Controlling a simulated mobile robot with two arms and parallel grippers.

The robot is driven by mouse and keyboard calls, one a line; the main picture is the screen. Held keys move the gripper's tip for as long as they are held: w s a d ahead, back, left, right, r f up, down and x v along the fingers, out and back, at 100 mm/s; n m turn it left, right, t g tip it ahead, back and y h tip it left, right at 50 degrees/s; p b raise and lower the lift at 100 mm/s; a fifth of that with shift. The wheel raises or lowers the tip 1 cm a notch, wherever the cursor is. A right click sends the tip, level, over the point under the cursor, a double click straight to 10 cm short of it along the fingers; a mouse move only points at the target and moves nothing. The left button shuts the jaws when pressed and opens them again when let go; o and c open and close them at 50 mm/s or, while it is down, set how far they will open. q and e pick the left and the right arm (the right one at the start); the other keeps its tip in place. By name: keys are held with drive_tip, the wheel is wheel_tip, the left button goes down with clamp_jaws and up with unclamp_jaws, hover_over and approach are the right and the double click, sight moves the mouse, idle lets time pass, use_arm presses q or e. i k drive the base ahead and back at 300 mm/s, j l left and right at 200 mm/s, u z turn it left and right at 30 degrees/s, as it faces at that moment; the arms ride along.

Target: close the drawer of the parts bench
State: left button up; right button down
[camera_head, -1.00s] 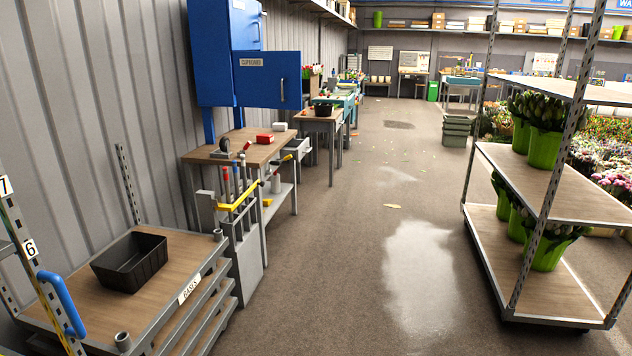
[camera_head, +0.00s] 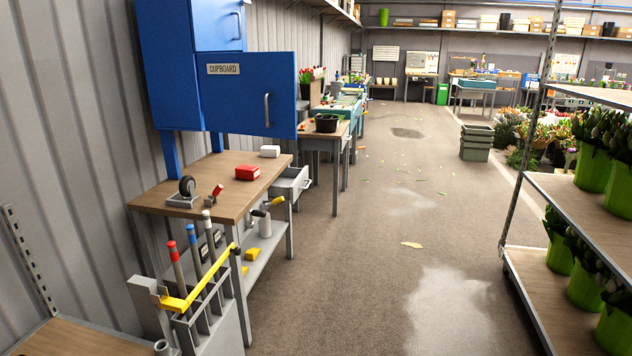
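The parts bench (camera_head: 222,177) stands at the left, with a wooden top and grey legs. Its grey drawer (camera_head: 291,185) sticks out from the bench's right side near the far end, so it stands open. On the bench top are a castor wheel (camera_head: 187,188), a small red-handled tool (camera_head: 214,194), a red box (camera_head: 248,172) and a white box (camera_head: 270,151). The drawer's inside is mostly hidden from here. Neither of my grippers shows in the head view.
A blue cupboard (camera_head: 220,92) with its door swung out overhangs the bench. A tool rack (camera_head: 222,325) stands in front. A trolley (camera_head: 545,275) with green tulip buckets stands at the right. The floor (camera_head: 365,260) between them is clear, with a shiny patch.

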sight(277, 181)
drive_tip(key=i, duration=2.2)
